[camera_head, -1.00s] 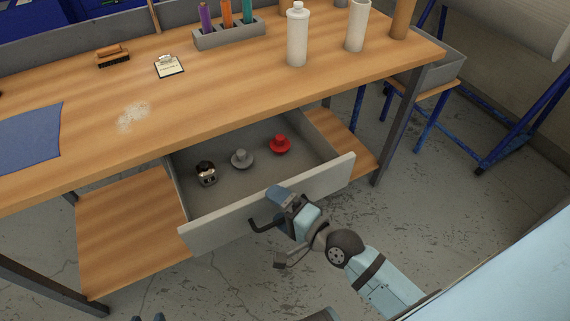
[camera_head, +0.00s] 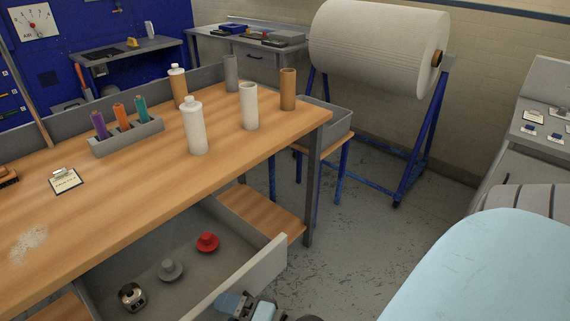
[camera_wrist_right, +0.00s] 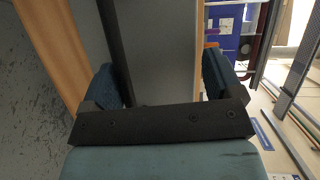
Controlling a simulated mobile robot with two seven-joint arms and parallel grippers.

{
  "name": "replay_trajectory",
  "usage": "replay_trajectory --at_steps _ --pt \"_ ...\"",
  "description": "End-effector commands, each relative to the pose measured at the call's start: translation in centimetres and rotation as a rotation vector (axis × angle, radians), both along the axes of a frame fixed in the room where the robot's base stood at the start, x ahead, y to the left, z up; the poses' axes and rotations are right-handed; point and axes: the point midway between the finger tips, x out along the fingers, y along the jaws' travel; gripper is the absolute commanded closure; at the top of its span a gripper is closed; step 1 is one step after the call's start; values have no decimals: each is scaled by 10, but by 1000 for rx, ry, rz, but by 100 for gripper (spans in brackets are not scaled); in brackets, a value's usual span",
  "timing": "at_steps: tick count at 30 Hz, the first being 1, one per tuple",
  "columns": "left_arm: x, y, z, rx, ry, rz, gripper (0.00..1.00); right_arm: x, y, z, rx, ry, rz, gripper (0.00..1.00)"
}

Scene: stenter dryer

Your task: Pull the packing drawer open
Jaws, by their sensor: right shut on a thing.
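The packing drawer (camera_head: 262,275) is a grey drawer under the wooden workbench and stands open. Inside lie a red knobbed piece (camera_head: 207,242), a grey knobbed piece (camera_head: 170,270) and a small dark and silver item (camera_head: 131,296). My right gripper (camera_head: 246,306) is at the outer face of the drawer front, cut off by the bottom edge. In the right wrist view, its two blue fingers (camera_wrist_right: 160,82) are at the dark handle bar (camera_wrist_right: 116,45), in front of the grey drawer front (camera_wrist_right: 165,45). It is shut on the handle. My left gripper is not in view.
A bench leg (camera_head: 312,190) stands right of the drawer. A large white roll (camera_head: 375,45) is on a blue stand behind.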

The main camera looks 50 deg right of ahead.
Motion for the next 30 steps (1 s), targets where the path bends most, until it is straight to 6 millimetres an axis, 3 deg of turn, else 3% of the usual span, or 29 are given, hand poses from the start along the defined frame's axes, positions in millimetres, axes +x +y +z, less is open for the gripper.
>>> replay_trajectory --at_steps 1,30 --pt "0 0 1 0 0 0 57 -1 -4 8 -2 -21 -5 34" --pt "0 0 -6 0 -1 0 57 -62 -31 -4 -1 -18 -4 64"
